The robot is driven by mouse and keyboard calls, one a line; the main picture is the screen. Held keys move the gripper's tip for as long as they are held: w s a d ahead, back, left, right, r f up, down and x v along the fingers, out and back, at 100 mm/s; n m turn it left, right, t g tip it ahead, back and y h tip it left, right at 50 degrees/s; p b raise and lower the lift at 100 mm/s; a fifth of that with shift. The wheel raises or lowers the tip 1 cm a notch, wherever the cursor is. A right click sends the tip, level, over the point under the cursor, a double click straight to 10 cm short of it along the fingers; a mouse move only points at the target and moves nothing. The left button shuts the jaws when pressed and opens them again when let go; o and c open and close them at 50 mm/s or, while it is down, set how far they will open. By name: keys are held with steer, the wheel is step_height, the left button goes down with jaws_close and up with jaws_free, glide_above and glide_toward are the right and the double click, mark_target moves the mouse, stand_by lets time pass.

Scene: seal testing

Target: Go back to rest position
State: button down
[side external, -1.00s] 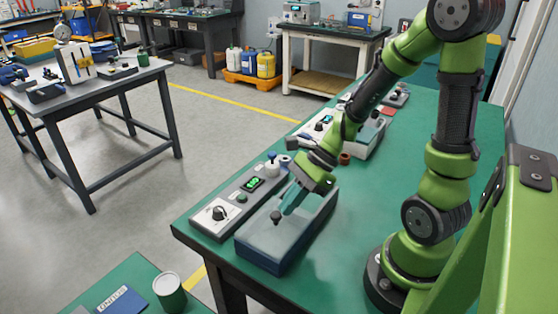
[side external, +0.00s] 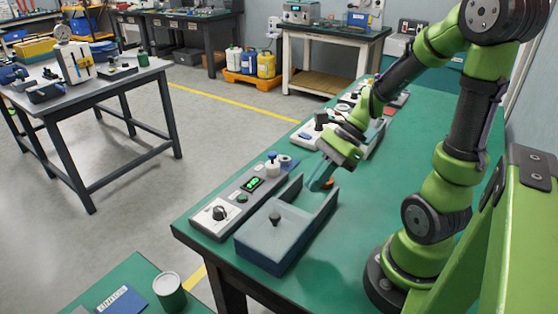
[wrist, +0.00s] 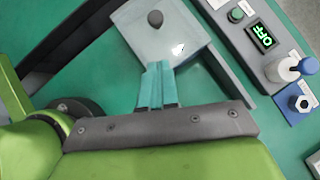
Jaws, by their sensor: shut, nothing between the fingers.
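My gripper (side external: 320,177) has teal fingers and is shut and empty. It is in the air over the green bench, behind the grey test box (side external: 278,232) in the side view. In the wrist view, the fingers of my gripper (wrist: 156,82) point toward the box (wrist: 160,50), which has a dark knob (wrist: 155,18) on its top. I cannot tell from these views how high the fingers are above the bench.
A control panel (side external: 228,205) with a lit green display stands left of the box. A second device (side external: 312,136) is farther back on the green bench (side external: 420,130). A green can (side external: 170,292) stands on the front table.

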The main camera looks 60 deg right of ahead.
steer(key=s+d+r+n+h, duration=0.2)
steer(key=d+r+n, duration=0.1)
steer(key=d+n, duration=0.15)
steer(key=w+a+r+n+t+h, duration=0.1)
steer(key=a+r+n+t+h, duration=0.2)
steer(key=a+r+n, duration=0.5)
steer(key=a+n, duration=0.3)
steer(key=n, duration=0.4)
steer(key=shift+w+a+r+t, duration=0.2)
steer(key=shift+r+t, duration=0.1)
steer(key=shift+r, duration=0.05)
